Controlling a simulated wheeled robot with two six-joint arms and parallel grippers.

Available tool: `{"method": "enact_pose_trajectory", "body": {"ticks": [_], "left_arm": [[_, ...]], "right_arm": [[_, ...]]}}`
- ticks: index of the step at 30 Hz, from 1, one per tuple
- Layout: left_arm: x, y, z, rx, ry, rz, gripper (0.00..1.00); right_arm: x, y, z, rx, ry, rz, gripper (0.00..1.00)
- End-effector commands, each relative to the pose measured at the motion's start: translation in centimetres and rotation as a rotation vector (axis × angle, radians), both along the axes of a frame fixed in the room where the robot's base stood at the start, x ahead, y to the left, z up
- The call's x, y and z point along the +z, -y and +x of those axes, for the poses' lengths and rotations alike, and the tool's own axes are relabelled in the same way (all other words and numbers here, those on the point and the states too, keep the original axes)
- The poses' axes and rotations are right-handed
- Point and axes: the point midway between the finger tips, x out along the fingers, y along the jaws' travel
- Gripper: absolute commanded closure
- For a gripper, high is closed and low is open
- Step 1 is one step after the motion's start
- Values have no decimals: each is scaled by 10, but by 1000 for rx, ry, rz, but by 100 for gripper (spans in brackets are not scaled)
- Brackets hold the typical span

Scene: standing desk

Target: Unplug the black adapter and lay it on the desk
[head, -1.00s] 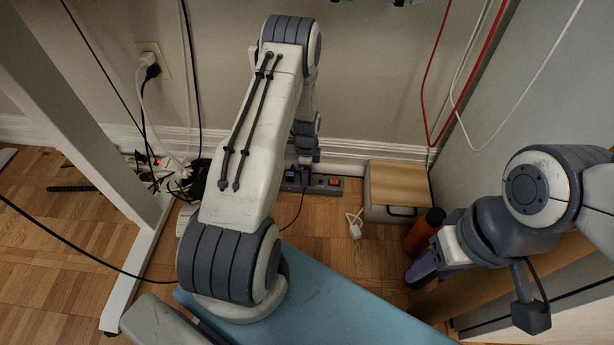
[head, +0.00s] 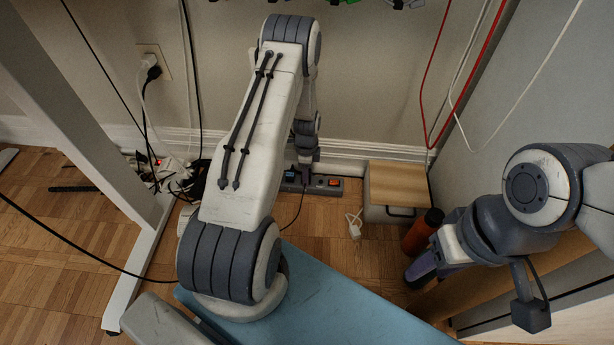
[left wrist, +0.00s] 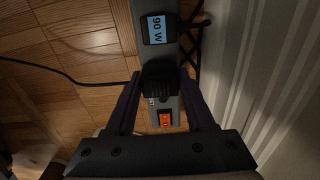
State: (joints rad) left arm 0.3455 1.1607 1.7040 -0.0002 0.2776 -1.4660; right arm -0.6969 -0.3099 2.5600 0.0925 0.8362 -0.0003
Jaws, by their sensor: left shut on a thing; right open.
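The black adapter (left wrist: 160,78) is in the left wrist view, over the grey power strip (left wrist: 150,8). My left gripper (left wrist: 163,98) has a finger on each side of it and is shut on it. Whether its prongs are still in the socket is hidden. A thin black cord runs off to the left. In the head view my left gripper (head: 306,167) is down at the power strip (head: 320,186), by the wall, and hides most of the adapter.
The strip has a lit 90 W display (left wrist: 157,29) and a red switch (left wrist: 165,120). A wood-topped box (head: 398,184) and a white plug (head: 354,226) are to its right. Tangled cables (head: 180,178) lie left. A white desk leg (head: 85,120) stands further left.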

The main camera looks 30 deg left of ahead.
Motion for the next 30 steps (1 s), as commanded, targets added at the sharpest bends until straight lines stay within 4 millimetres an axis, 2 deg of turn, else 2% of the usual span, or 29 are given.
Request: {"method": "enact_pose_trajectory", "body": {"ticks": [30], "left_arm": [[43, 0, 0, 0, 1, 0, 100]], "right_arm": [[40, 0, 0, 0, 0, 0, 50]]}}
